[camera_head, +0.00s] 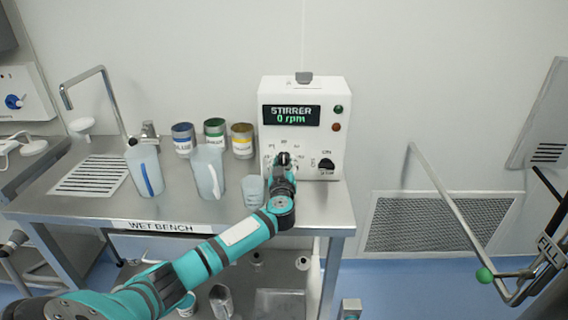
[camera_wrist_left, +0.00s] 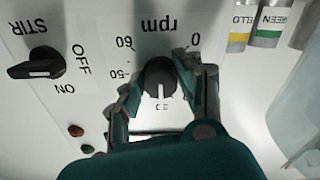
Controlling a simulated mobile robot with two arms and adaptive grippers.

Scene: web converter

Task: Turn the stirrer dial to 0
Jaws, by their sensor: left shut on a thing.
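The stirrer box (camera_head: 304,92) stands at the back of the wet bench, and its display (camera_head: 291,115) reads "STIRRER 0 rpm". The round black stirrer dial (camera_wrist_left: 159,77) sits on the front panel under an "rpm" label, which appears upside down in the left wrist view. Its white mark points down in that view, toward a small label too blurred to read surely; the "0" (camera_wrist_left: 196,41) is at upper right. My left gripper (camera_wrist_left: 158,88) is shut on the dial, one finger on each side. My right gripper is out of view.
A black STIR on/off switch (camera_wrist_left: 36,67) is beside the dial. A small beaker (camera_head: 253,192) stands close to my left arm. Two pitchers (camera_head: 208,172) and several cans (camera_head: 242,140) stand farther left. A metal lever with a green ball (camera_head: 484,275) is at right.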

